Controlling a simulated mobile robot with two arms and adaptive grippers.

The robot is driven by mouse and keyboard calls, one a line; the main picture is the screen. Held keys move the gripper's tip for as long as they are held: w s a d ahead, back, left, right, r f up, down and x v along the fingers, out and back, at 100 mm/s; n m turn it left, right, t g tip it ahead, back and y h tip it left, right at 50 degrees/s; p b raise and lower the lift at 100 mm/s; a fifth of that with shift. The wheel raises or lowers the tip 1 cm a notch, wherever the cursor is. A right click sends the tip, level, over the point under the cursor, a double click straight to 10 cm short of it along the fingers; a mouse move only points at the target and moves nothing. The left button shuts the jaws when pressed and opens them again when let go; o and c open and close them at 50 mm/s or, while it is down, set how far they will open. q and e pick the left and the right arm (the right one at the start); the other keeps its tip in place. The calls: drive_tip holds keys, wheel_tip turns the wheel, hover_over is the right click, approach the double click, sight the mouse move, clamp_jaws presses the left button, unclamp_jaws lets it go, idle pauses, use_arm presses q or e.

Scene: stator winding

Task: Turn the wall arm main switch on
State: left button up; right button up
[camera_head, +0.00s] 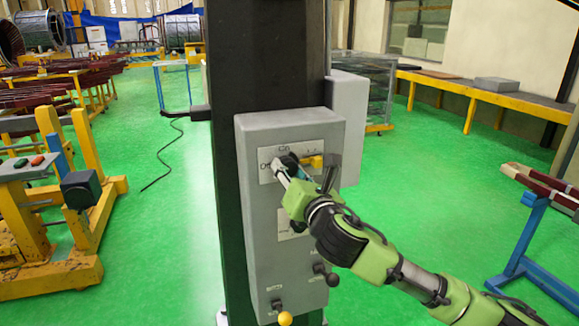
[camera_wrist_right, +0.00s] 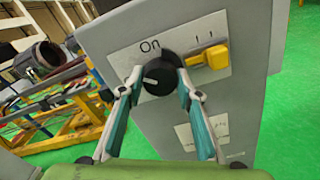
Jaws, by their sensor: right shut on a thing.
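The main switch is a round black knob (camera_wrist_right: 160,76) on a pale plate (camera_wrist_right: 118,60) near the top of the grey control box (camera_head: 255,215). "On" is printed above the knob, and a label partly covered by my gripper is at its left in the head view. A white mark on the knob points left in the wrist view, not up at "On". My right gripper (camera_head: 284,168) is shut on the knob. In the wrist view its two fingers (camera_wrist_right: 158,70) clasp the knob from both sides. My left gripper is not in view.
A yellow handle (camera_head: 313,161) sits just right of the knob. Lower on the box are small black switches (camera_head: 332,279) and a yellow knob (camera_head: 285,318). The box is on a dark column (camera_head: 265,60). Yellow workbenches (camera_head: 60,265) stand left, with green floor between.

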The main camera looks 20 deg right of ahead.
drive_tip(key=m+p, duration=0.1)
drive_tip(key=m, duration=0.4)
drive_tip(key=shift+m, duration=0.3)
drive_tip(key=shift+m+p, duration=0.75)
drive_tip(key=shift+m, duration=1.55)
drive_tip(key=o, duration=1.1)
drive_tip(key=s, duration=1.2)
drive_tip(key=shift+d, duration=0.2)
